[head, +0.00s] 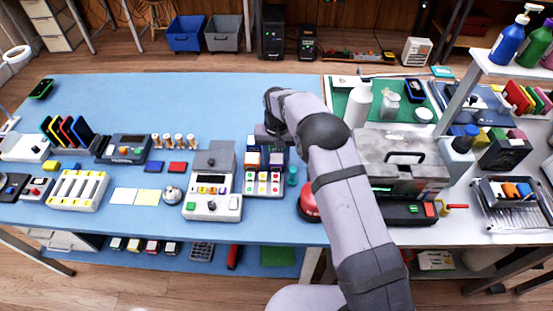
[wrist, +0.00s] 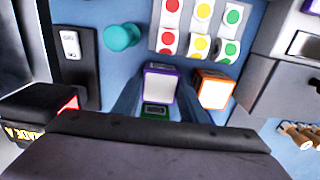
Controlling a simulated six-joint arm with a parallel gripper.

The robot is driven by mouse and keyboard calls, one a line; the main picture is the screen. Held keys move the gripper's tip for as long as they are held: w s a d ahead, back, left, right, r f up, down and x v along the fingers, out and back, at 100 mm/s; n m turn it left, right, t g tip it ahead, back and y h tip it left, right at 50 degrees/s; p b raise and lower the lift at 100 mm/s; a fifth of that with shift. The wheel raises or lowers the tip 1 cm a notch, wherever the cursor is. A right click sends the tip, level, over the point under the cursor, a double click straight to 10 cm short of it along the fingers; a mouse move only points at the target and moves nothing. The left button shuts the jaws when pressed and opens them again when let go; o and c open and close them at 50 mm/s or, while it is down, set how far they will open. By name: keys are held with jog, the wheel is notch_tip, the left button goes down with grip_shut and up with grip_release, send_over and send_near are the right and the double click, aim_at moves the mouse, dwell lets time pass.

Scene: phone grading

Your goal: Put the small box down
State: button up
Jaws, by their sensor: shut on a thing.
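The small box, purple-edged with a white top (wrist: 160,84), sits between the two blue-grey fingers of my gripper (wrist: 158,98) in the wrist view. My gripper is shut on it. Whether the box touches the surface below I cannot tell. An orange-edged small box with a white face (wrist: 212,90) stands just right of it in the wrist view. In the head view my gripper (head: 271,141) is low over the blue table, at the back of the sticker rack, and the arm partly hides that spot.
The rack of red, yellow and green sticker rolls (head: 264,183) is close to my gripper. A grey device with a lid (head: 212,204) is left of it; a teal knob (head: 292,176) and red button (head: 308,205) are right. The table's back left (head: 180,95) is clear.

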aim_at(277, 159)
jog(key=o, duration=1.1)
jog(key=shift+f, duration=0.1)
jog(key=shift+c, duration=0.2)
notch_tip(277, 159, up, 12)
jog(key=b, duration=0.3)
jog(key=shift+r, duration=0.2)
